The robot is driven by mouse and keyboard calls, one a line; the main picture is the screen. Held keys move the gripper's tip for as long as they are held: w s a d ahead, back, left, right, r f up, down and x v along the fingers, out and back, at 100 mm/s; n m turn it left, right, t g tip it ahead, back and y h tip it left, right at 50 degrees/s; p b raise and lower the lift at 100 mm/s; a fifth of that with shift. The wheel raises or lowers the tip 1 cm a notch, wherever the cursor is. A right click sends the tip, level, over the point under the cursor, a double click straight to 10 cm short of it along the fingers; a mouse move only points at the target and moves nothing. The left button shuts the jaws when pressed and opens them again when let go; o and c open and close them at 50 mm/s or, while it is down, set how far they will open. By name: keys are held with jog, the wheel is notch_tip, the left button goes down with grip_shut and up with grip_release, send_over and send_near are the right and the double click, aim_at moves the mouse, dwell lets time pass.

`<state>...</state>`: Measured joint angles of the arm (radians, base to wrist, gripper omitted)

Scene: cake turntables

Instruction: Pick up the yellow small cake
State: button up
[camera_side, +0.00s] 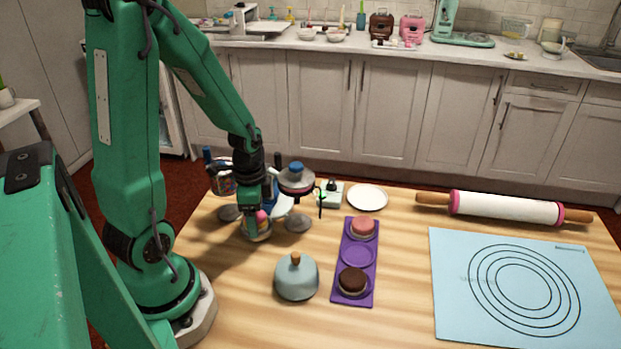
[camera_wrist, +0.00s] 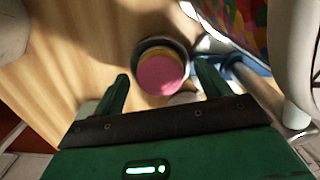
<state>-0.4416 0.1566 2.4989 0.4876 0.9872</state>
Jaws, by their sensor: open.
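A small round cake with a pink top and a yellow side (camera_wrist: 162,74) sits in a dark-rimmed round holder in the wrist view. In the side view the cake (camera_side: 262,219) shows partly below my gripper (camera_side: 257,207), which hides much of it. No fully yellow cake is clear to me. My gripper (camera_wrist: 164,84) is open, with its two green fingers on either side of the cake in the wrist view. Whether the fingers touch it, I cannot tell. A purple tray (camera_side: 358,254) holds a pink cake (camera_side: 363,229) and a brown cake (camera_side: 352,281), with an empty middle round.
A turntable stand with a blue knob (camera_side: 296,178) stands close right of my gripper. A teal dome (camera_side: 296,279) is in front, a white plate (camera_side: 367,198) behind the tray. A rolling pin (camera_side: 505,208) and blue mat (camera_side: 450,270) lie at right.

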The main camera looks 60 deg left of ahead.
dwell(0.4)
jog(key=c, duration=1.2)
jog(key=shift+o, duration=0.2)
jog(key=shift+r, duration=0.15)
jog(key=shift+r, duration=1.85)
jog(key=s+d+r, duration=0.1)
jog(key=d+r, duration=0.6)
jog(key=d, duration=0.4)
jog(key=shift+d, duration=0.3)
jog(key=shift+s, duration=0.1)
